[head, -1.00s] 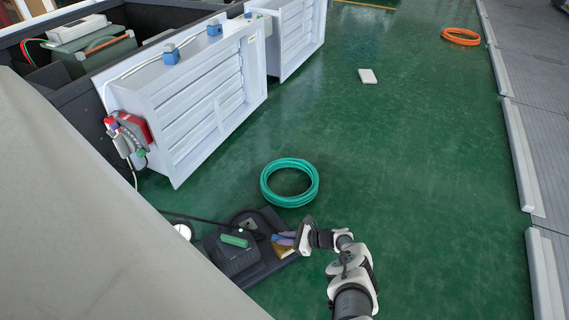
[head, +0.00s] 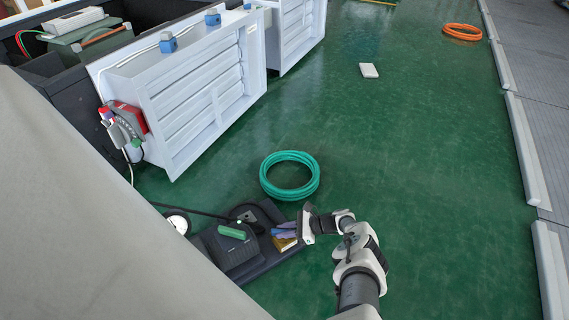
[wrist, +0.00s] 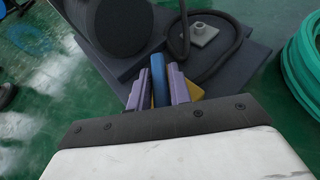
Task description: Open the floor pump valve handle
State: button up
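The floor pump unit has a dark grey base (head: 265,262) at the bottom of the head view, with a round dark housing and a green part (head: 231,231) on it. A yellow valve block (head: 286,245) sits at its right end and also shows in the wrist view (wrist: 195,91). A blue valve handle (wrist: 159,90) stands between the two purple fingers of my gripper (wrist: 160,78). The fingers appear to press on both its sides. In the head view my gripper (head: 285,230) is low over the yellow block. The handle's lower part is hidden.
A coiled green hose (head: 290,194) lies on the floor just beyond the pump. A black hose (wrist: 232,45) loops over the base. A large pale surface (head: 110,220) blocks the left foreground. White louvred boxes (head: 200,100) stand behind.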

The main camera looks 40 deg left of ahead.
jog(key=o, duration=0.3)
jog(key=v, duration=1.4)
jog(key=shift+f, duration=0.15)
jog(key=shift+a, duration=0.1)
